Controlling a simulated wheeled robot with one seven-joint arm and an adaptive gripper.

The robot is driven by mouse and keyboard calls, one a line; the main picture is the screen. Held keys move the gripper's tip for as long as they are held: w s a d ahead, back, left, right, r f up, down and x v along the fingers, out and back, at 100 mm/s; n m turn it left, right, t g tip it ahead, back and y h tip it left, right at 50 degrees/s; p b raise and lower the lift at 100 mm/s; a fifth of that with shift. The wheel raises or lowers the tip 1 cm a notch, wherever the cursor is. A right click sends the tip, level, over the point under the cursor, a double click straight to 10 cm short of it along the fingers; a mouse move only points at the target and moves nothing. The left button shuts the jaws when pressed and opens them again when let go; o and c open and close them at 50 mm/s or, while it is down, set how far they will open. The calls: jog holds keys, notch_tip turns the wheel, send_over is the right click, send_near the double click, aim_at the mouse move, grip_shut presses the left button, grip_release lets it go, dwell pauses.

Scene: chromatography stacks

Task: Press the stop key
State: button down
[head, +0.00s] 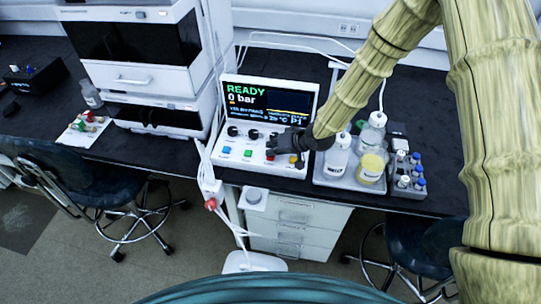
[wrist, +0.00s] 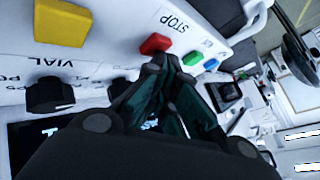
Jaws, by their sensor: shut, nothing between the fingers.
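The stop key is a red square key (wrist: 155,43) with the label STOP beside it in the wrist view. It sits on the sloped front of a white console (head: 235,165), and its red edge (head: 270,156) shows in the head view. My gripper (wrist: 160,62) is shut and empty, with its fingertips right beside the red key. I cannot tell whether they touch it. In the head view my gripper (head: 272,147) is over the right half of the console and hides part of the key row and knobs.
The console screen (head: 268,100) reads READY, 0 bar. A tray of bottles (head: 335,185) stands close on the right.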

jog(key=shift+r+p, duration=0.55)
jog(key=shift+r, duration=0.3)
notch_tip(320, 180, up, 5)
jog(key=p, duration=0.3)
jog(key=shift+p, duration=0.3)
dwell(0.6)
